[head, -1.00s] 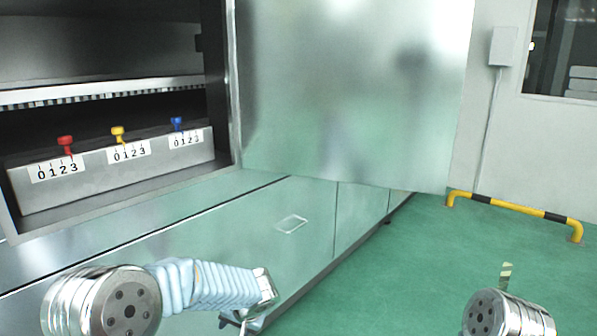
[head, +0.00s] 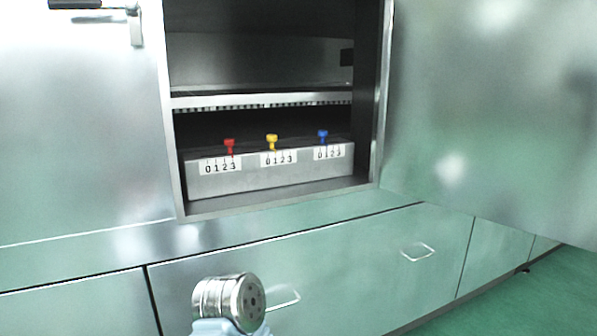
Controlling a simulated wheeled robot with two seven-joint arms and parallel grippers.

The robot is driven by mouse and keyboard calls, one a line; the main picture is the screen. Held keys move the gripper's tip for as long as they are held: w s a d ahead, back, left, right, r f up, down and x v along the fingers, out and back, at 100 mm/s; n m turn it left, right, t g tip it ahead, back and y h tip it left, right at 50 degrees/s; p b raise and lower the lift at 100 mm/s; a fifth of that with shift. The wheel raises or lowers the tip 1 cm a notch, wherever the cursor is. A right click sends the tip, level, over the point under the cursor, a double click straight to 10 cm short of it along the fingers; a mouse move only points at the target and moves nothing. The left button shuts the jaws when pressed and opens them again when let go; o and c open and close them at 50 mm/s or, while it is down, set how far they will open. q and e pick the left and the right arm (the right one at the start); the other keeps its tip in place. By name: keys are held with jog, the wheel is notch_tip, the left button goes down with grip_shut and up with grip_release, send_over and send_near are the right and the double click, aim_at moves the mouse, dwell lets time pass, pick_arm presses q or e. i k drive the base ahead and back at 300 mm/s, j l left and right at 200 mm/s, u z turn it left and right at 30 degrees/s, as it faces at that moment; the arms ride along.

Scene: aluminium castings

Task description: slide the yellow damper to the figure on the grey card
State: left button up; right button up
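The yellow damper (head: 272,140) is a small knob on a stem, the middle one of three on a grey metal box inside the open cabinet. Its white scale (head: 279,158) reads 0 1 2 3. The stem stands near the low end, around 0 to 1; I cannot tell the exact figure. I see no grey card in this view. A silver round joint of my arm (head: 230,299) shows at the bottom, well below and in front of the box. Neither gripper is in view.
A red damper (head: 229,145) stands near 3 on its scale, left of the yellow one. A blue damper (head: 323,136) stands to the right, near its low end. The cabinet frame (head: 383,100) and shelf edge (head: 262,100) bound the opening. Drawer fronts with handles (head: 418,252) lie below.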

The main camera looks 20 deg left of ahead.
aim_at(271, 139)
jog(key=u, duration=1.3)
